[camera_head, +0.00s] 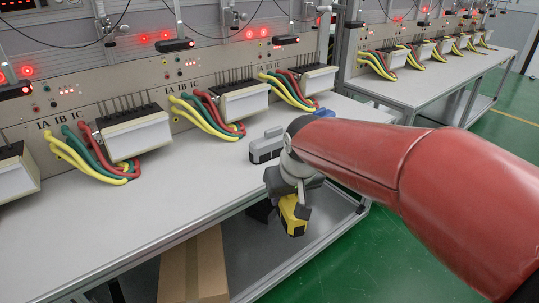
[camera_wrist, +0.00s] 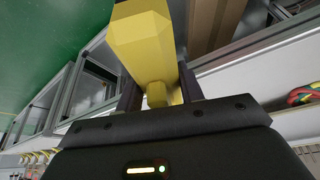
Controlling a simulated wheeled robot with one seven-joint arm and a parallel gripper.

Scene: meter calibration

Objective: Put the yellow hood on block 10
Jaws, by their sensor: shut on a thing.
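The yellow hood (camera_head: 293,217) hangs in my gripper (camera_head: 297,203), beyond the front edge of the bench and apart from it. In the wrist view the yellow hood (camera_wrist: 142,42) fills the space between the dark fingers of my gripper (camera_wrist: 160,82), which are shut on it. I cannot read a number 10 on any block, so I cannot tell which one is block 10. Several white meter blocks with green, red and yellow cables stand along the panel, such as one at the left (camera_head: 135,137) and one in the middle (camera_head: 243,102).
A grey piece (camera_head: 266,146) stands on the near bench (camera_head: 170,205), just behind my gripper. A small blue piece (camera_head: 324,113) lies farther right, partly hidden by my arm. A cardboard box (camera_head: 195,270) sits below, and another bench (camera_head: 425,88) stands at the right.

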